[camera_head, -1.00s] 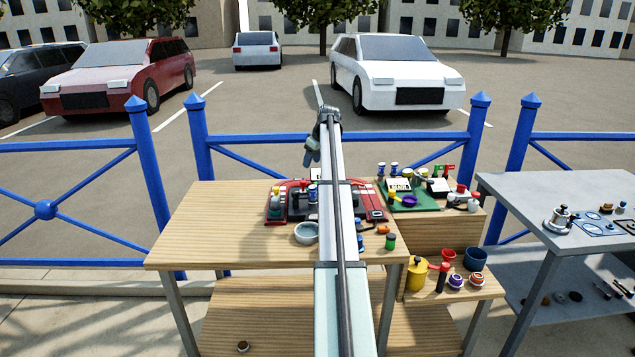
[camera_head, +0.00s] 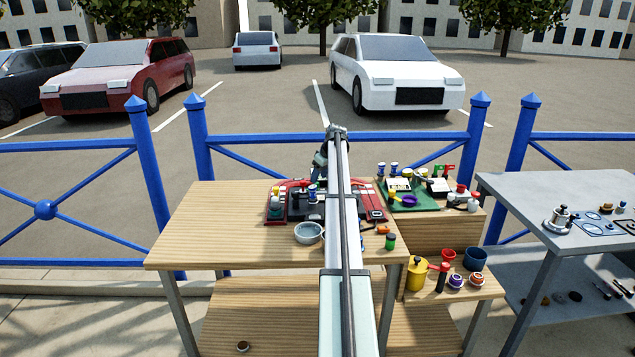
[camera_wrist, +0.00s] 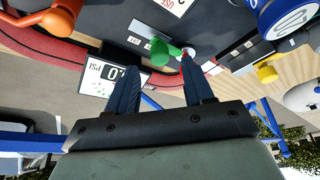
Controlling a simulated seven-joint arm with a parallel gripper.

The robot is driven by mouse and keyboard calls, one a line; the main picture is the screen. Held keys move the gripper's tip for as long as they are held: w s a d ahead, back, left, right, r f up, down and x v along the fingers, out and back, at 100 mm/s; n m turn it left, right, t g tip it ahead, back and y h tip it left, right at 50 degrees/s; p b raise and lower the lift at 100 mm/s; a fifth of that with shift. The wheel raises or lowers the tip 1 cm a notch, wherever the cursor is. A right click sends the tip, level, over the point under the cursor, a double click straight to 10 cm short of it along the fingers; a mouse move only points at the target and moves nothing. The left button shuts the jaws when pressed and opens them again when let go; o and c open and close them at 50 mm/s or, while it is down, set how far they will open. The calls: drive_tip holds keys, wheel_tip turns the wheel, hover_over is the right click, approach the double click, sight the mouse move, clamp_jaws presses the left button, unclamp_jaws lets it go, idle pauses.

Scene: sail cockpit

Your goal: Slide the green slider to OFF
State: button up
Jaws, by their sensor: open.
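The green slider (camera_wrist: 162,50) shows in the wrist view as a green knob on a dark panel, with a pale rod end beside it. My gripper (camera_wrist: 158,64) is open, its two dark fingers apart with the green knob just beyond and between their tips. I cannot tell whether either finger touches it. In the head view the red and dark panel (camera_head: 290,217) sits on the wooden table, and my arm covers its middle. My gripper (camera_head: 320,172) hangs over the panel's far side there, partly hidden. The slider's OFF mark is not readable.
In the wrist view an orange knob (camera_wrist: 60,17), a blue cylinder (camera_wrist: 288,20), a yellow knob (camera_wrist: 267,73) and a white PSI display (camera_wrist: 97,77) surround the slider. In the head view a grey bowl (camera_head: 308,232) and a green jar (camera_head: 390,241) stand in front; the table's left is clear.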

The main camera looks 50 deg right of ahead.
sight(318, 183)
drive_tip(key=shift+x, duration=1.75)
clamp_jaws()
